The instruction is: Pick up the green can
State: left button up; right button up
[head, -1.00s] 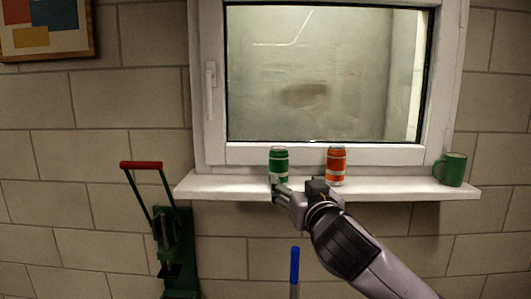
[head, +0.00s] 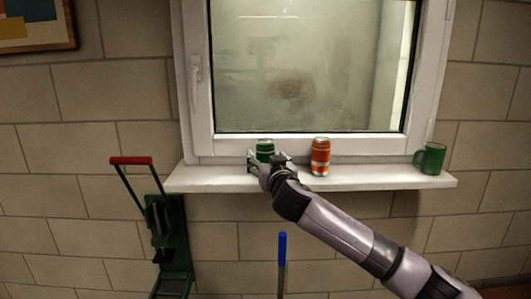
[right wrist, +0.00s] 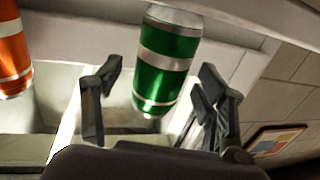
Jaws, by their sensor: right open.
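The green can (head: 265,146) with silver bands stands on the white window sill, its lower part hidden by my gripper in the head view. My right gripper (head: 265,161) is at the sill in front of the can, its fingers spread to either side of it. In the right wrist view, the green can (right wrist: 166,65) shows between the two dark open fingers of the right gripper (right wrist: 158,100); whether either finger touches it I cannot tell. My left gripper is not in view.
An orange can (head: 320,157) stands on the white sill (head: 390,178) to the right of the green can. A green mug (head: 431,159) stands at the sill's right end. A green press with a red handle (head: 131,160) is at the left, and a blue-topped rod (head: 282,250) stands below.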

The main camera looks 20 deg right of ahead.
jog(key=shift+w+d, duration=0.1)
jog(key=shift+w, duration=1)
jog(key=shift+c, duration=0.3)
jog(key=c, duration=0.8)
